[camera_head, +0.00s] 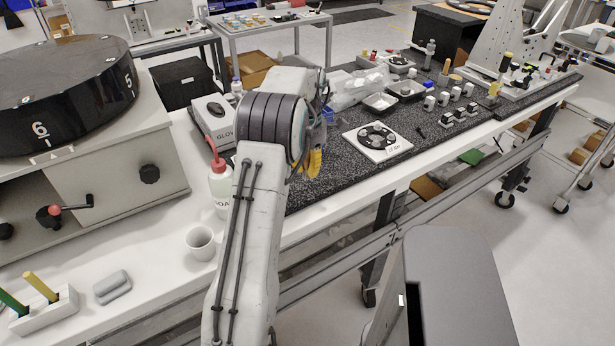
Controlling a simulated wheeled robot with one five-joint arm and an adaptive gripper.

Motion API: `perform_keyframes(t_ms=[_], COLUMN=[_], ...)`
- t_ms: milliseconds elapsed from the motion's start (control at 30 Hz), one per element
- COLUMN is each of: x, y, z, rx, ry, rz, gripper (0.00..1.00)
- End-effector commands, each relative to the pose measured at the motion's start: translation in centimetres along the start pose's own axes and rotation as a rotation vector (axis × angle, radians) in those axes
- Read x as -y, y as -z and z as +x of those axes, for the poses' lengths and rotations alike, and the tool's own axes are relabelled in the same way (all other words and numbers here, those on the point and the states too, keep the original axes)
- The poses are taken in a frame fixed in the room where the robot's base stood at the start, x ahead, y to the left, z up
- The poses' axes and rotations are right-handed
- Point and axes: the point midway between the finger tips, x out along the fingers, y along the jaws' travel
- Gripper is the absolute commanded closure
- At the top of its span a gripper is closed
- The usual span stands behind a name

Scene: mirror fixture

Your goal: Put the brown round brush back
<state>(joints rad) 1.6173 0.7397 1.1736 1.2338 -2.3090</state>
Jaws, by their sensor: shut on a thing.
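My arm reaches up over the dark speckled worktop, and its thick wrist hides most of my gripper (315,158). Only a small yellow-orange part shows at the right of the wrist, just above the worktop. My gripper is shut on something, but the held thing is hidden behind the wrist. I cannot make out the brown round brush anywhere. A white block holder (50,316) stands at the lower left on the white bench. A green handle (12,303) and a yellow handle (40,287) stand tilted in it.
A red-tipped bottle (219,180) and a white cup (200,242) stand close left of my arm. A grey block (112,286) lies beside the holder. A white plate with a black disc (378,141) and a clear bag (358,88) are on the worktop (330,190).

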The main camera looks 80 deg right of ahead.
Motion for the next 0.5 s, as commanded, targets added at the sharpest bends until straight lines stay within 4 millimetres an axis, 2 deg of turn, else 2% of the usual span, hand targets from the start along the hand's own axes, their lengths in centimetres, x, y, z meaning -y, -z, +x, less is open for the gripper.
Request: perform_keyframes(t_ms=[333, 500], x=[0.0, -0.1], y=[0.0, 0.0], z=[3.3, 4.1], rx=[-0.002, -0.001], ry=[0.002, 0.001], rz=[0.000, 0.000], gripper=[1.00, 1.00])
